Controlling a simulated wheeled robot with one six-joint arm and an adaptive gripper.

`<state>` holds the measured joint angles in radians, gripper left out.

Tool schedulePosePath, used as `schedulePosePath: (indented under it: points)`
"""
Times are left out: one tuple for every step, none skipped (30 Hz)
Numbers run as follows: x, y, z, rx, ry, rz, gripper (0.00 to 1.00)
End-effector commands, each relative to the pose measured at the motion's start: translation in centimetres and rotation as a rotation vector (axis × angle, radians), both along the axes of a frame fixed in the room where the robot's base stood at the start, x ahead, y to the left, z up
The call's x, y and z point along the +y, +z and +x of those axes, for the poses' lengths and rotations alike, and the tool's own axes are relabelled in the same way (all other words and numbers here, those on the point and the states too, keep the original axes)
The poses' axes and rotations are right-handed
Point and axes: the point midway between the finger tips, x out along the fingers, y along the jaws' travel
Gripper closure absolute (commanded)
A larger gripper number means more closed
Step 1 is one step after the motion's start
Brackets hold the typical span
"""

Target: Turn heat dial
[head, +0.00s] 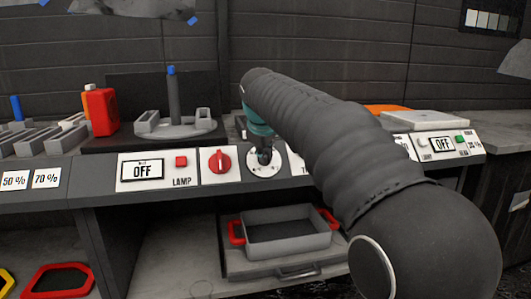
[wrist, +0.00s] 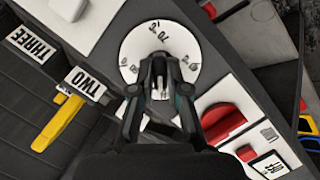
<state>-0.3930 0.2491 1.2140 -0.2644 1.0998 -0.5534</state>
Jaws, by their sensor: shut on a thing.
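The heat dial is a round white plate with dark number marks around it (head: 258,172) on the front of the console, left of my arm in the head view. In the wrist view its white face (wrist: 188,42) shows a "70" mark near the top. My gripper (wrist: 160,70) is over the dial's centre, with its two dark fingers closed around the small knob. The fingers hide most of the knob and its pointer, so I cannot tell its exact setting. In the head view my gripper (head: 264,155) comes down onto the dial from above.
A grey tray with red handles (head: 288,240) is on the shelf below. A red bottle (head: 101,112) stands on the bench.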

Motion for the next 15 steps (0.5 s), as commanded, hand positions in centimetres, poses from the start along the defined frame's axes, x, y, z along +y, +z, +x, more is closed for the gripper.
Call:
schedulePosePath:
  points:
    - [0.0, -0.19, 0.05, 0.002, -0.001, -0.001, 0.78]
    - [0.0, -0.19, 0.05, 0.002, -0.001, -0.001, 0.71]
    - [0.0, -0.19, 0.05, 0.002, -0.001, -0.001, 0.61]
    - [0.0, -0.19, 0.05, 0.002, -0.001, -0.001, 0.6]
    - [0.01, -0.18, 0.05, 0.002, -0.001, -0.001, 0.6]
    - [0.01, -0.17, 0.04, 0.001, 0.0, 0.0, 0.6]
    - [0.01, -0.16, 0.04, 0.001, 0.0, 0.0, 0.6]
    - [0.01, -0.15, 0.03, 0.001, 0.0, 0.0, 0.6]
    - [0.02, -0.13, 0.03, 0.001, 0.0, 0.0, 0.6]
    - [0.03, -0.12, 0.02, 0.001, 0.0, 0.0, 0.6]
    - [0.03, -0.11, 0.03, 0.001, 0.0, 0.0, 0.6]
    - [0.04, -0.07, 0.01, 0.001, 0.0, 0.0, 0.6]
    - [0.04, -0.01, -0.04, 0.001, 0.0, 0.0, 0.6]
    - [0.04, 0.09, -0.1, 0.0, 0.0, 0.0, 0.6]
    - [0.04, 0.29, -0.23, 0.0, 0.0, 0.0, 0.6]
